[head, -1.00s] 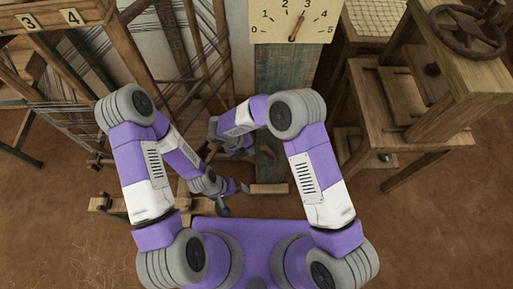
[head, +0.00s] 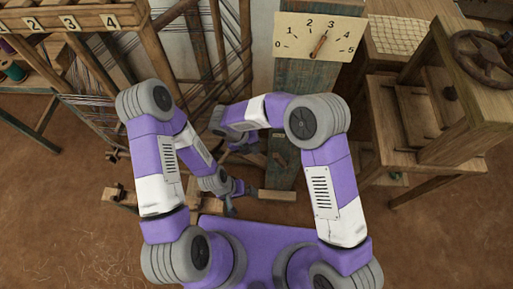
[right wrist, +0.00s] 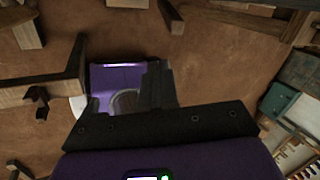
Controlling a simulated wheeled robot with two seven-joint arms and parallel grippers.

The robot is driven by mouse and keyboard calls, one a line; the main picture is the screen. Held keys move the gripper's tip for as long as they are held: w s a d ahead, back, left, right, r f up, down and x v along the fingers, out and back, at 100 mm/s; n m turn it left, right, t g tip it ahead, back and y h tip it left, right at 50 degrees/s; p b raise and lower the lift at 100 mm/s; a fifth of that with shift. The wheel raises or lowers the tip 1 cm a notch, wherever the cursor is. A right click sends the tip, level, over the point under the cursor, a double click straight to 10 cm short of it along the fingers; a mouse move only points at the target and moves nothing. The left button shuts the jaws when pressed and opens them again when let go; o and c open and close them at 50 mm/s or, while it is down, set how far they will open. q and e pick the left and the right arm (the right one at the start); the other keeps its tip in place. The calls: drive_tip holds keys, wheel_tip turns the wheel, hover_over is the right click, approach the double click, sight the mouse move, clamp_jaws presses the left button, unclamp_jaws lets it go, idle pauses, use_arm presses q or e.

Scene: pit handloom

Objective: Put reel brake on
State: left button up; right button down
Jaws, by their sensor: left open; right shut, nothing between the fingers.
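I cannot pick out the reel brake for certain in either view. My left gripper (head: 231,207) is open, low in the middle of the head view, near short wooden bars by the loom's foot. My right gripper (head: 246,145) is above it, beside the lower part of a weathered blue-green post; my arm partly hides it. In the right wrist view its dark fingers (right wrist: 160,85) are together with nothing between them. Neither gripper visibly holds anything.
The loom's warp threads and wooden frame (head: 160,45) stand behind my arms. A numbered dial (head: 318,38) is fixed on the post (head: 293,82). A wooden press with a handwheel (head: 487,55) stands at right. A short wooden bar (head: 277,195) lies low.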

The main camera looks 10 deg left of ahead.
drive_tip(key=s+d+f+m+g+y, duration=0.6)
drive_tip(key=s+f+m, duration=0.4)
drive_tip(key=m, duration=1.1)
drive_tip(key=s+d+f+m+t+y, duration=0.1)
drive_tip(key=d+m, duration=0.4)
drive_tip(key=m, duration=0.6)
drive_tip(key=s+d+f+m+t+y, duration=0.1)
drive_tip(key=d+m+t, duration=0.3)
drive_tip(key=m, duration=0.6)
drive_tip(key=shift+s+d+f+m+y, duration=0.4)
drive_tip(key=shift+s+d+f, duration=0.1)
drive_tip(key=shift+s+d, duration=0.3)
drive_tip(key=shift+a, duration=0.1)
